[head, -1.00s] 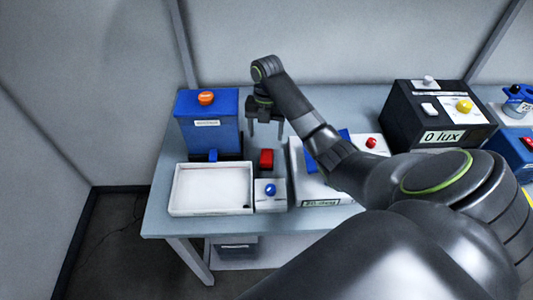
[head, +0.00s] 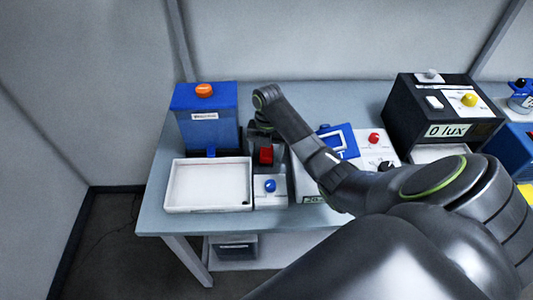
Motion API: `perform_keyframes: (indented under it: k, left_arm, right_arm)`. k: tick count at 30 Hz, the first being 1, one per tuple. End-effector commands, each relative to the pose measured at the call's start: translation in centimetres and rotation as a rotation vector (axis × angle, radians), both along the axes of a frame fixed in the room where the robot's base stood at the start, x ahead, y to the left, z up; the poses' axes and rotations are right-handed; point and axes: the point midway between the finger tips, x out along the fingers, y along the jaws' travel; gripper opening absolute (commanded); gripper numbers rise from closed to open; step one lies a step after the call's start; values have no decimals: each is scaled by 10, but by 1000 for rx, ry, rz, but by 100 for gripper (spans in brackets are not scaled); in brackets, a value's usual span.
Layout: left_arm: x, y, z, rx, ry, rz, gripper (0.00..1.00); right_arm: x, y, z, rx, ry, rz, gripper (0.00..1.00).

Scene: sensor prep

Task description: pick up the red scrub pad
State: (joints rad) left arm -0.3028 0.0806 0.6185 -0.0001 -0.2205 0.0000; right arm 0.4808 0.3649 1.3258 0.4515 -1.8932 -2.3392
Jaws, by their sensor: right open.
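The red scrub pad (head: 266,155) sits at the back of a small white unit, beside the white tray and behind a blue button. My right gripper (head: 264,146) is down over the pad, pointing downward, with its dark fingers open on either side of it. Whether the fingers touch the pad is too small to tell. My left gripper is not in view.
A white tray (head: 208,207) lies to the left, with a blue box (head: 207,138) with an orange knob behind it. The blue button (head: 270,185) is in front of the pad. A black lux box (head: 404,110) stands at the right. The back middle of the table (head: 340,97) is clear.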

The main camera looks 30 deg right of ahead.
Motion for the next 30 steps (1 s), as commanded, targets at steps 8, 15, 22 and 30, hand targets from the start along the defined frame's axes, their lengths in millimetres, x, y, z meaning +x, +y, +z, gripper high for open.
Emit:
perform_keyframes:
  k: [8, 15, 22, 30]
  left_arm:
    - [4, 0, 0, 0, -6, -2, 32]
    - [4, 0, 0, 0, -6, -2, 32]
    - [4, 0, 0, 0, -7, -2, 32]
    - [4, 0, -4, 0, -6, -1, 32]
  right_arm:
    - [0, 0, 0, 0, 0, 0, 49]
    - [0, 0, 0, -1, -1, 0, 18]
    - [0, 0, 0, -1, -1, 0, 17]
    - [2, -1, 20, -3, -6, 0, 17]
